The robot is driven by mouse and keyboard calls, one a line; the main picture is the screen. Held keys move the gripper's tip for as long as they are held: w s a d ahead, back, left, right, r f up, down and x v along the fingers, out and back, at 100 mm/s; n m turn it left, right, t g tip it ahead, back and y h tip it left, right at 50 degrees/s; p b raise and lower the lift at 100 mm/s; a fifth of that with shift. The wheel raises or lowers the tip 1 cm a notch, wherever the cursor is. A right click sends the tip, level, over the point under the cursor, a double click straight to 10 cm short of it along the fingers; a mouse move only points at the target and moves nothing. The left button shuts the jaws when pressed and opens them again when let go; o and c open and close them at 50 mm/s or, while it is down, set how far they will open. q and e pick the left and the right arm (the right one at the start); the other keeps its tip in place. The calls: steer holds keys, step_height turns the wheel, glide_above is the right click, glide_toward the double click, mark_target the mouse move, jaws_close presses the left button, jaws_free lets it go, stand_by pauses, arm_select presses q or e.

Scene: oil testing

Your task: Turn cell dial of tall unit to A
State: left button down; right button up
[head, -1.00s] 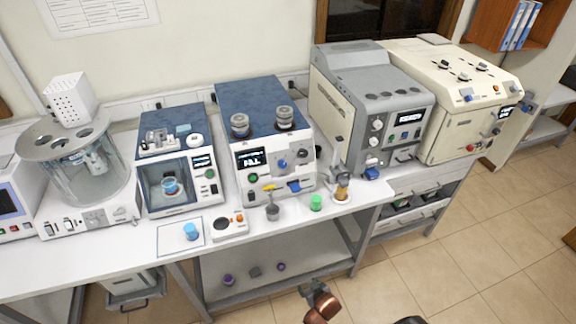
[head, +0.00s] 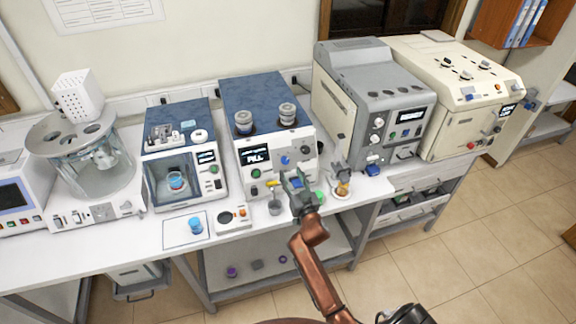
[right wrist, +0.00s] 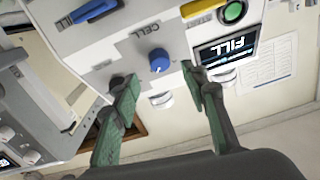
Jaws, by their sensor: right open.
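The tall unit is the blue-topped white machine (head: 262,105) at the middle of the bench, its screen (head: 262,155) reading FILL. Its blue cell dial (head: 285,160) is on the front panel. In the right wrist view, upside down, the dial (right wrist: 159,62) sits below the printed word CELL. My right gripper (head: 296,184) is in front of the lower panel. In the right wrist view my right gripper (right wrist: 158,78) is open, its fingers either side of the dial in the picture. Contact is not visible. The dial's exact setting is unclear. My left gripper is out of view.
A grey cup (head: 275,208) and an amber flask (head: 342,188) stand near the gripper, with a green-capped item partly hidden behind it. A grey machine (head: 385,100) stands to the right.

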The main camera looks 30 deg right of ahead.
mark_target(286, 162)
steer(key=x, duration=0.5)
steer(key=shift+w+d+f, duration=0.1)
steer(key=shift+w, duration=0.3)
steer(key=shift+c, duration=0.3)
steer(key=shift+d, duration=0.1)
jaws_close()
